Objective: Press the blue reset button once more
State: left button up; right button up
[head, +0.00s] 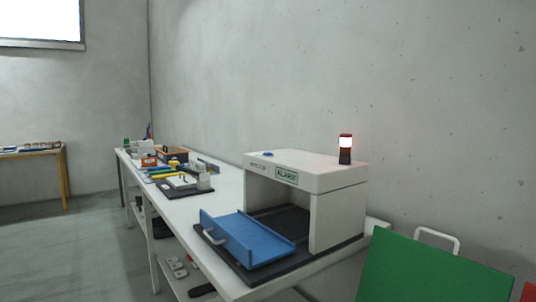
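A blue tray (250,240) with a pale handle lies in front of the opening, on a dark base. Neither of my grippers is in view.
The long white workbench (222,187) runs back to the left, with several tools and a dark board with fittings (183,187) on it. A green panel (425,268) stands at the lower right. A wooden table (40,151) is far left. Open floor lies at left.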

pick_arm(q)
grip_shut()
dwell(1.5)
